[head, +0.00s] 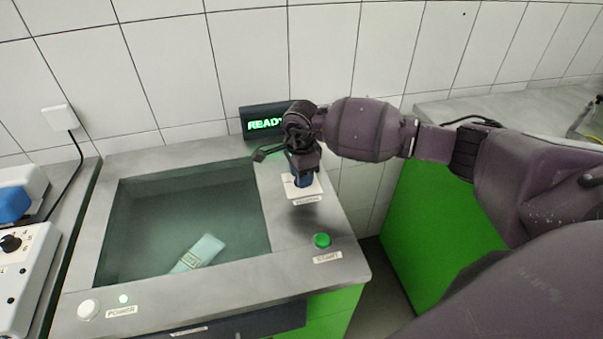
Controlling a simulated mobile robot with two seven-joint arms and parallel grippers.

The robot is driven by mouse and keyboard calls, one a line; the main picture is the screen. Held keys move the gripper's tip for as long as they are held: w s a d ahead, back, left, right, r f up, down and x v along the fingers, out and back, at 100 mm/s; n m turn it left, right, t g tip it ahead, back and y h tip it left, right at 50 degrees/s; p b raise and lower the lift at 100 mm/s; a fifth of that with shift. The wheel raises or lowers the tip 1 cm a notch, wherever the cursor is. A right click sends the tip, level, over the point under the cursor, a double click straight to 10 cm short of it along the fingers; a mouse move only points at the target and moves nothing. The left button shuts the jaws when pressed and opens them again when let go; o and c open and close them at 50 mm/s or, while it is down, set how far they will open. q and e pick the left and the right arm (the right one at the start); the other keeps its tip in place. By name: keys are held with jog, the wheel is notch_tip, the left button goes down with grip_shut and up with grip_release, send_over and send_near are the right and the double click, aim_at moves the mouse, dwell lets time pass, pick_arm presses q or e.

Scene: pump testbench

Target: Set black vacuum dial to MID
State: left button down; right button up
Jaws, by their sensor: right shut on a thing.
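The vacuum dial stands on a small white plate (309,191) with a label at its front, on the right side of the grey bench top. My right gripper (302,175) comes down from above onto the dial and is shut on it. The gripper hides most of the dial, so its pointer and setting cannot be read. My left gripper is not in view.
A display (262,122) reading READY stands behind the gripper. A green START button (321,240) is in front of the dial. A sunken basin (150,220) holds a pale packet (197,253). A POWER button (88,309) sits at front left.

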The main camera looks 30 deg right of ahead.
jog(key=shift+r+m, duration=0.15)
jog(key=shift+m, duration=1.25)
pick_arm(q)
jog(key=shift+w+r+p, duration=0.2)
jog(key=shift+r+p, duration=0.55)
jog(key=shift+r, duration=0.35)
pick_arm(e)
jog(key=shift+m, duration=2)
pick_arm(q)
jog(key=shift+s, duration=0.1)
pick_arm(e)
jog(key=o, duration=0.9)
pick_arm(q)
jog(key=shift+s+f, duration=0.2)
